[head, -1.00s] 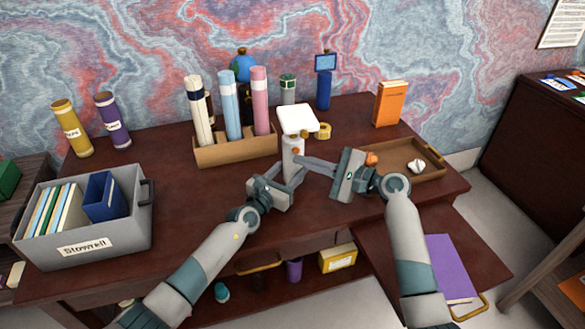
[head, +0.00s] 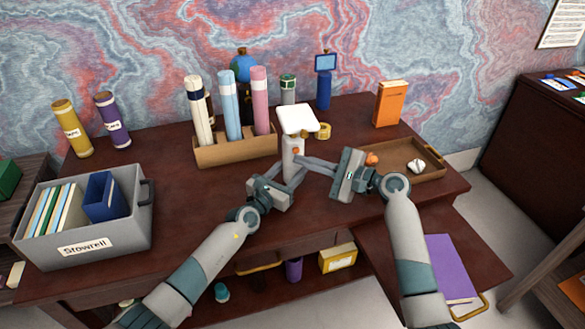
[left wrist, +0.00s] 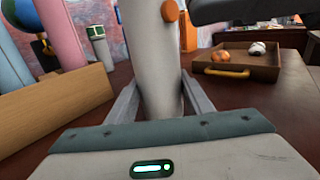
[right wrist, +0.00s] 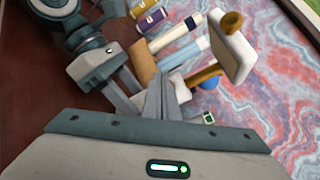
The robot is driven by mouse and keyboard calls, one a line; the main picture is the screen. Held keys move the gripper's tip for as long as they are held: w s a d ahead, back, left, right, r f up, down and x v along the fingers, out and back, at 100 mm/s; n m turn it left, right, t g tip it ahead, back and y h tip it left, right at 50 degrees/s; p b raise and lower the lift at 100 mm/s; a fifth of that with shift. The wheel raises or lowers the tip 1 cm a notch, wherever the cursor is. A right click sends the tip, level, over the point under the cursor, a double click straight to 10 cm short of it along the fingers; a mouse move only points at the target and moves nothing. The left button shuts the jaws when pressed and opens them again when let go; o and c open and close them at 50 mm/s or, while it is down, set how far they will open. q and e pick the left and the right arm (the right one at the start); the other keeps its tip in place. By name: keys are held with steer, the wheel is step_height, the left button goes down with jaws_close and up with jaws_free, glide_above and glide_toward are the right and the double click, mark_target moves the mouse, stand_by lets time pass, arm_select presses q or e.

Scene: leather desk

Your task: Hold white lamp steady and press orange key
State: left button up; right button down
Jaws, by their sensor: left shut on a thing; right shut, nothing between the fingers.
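The white lamp (head: 292,165) stands upright on the desk near its middle, with a flat square white head (head: 297,119). Its small orange key (head: 295,150) is on the stem below the head; it also shows on the stem's upper right in the left wrist view (left wrist: 169,11). My left gripper (head: 291,181) is shut around the lower stem (left wrist: 153,65), one finger on each side. My right gripper (head: 301,159) is shut and empty, its tips beside the stem close to the key. I cannot tell whether they touch the key.
A wooden holder with tall rolls (head: 235,150) stands behind left of the lamp. A shallow wooden tray (head: 395,172) is at the right, behind my right gripper. A grey bin (head: 130,230) fills the left side.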

steer(key=shift+w, duration=0.1)
steer(key=shift+w+a, duration=0.1)
steer(key=shift+w, duration=0.2)
steer(key=shift+w+a, duration=0.1)
steer(key=shift+w, duration=0.25)
stand_by(0.8)
steer(key=shift+s, duration=0.15)
steer(key=shift+s+d, duration=0.2)
steer(key=shift+s, duration=0.45)
steer(key=s+d, duration=0.1)
steer(key=s, duration=0.5)
steer(key=shift+d, duration=0.2)
stand_by(0.3)
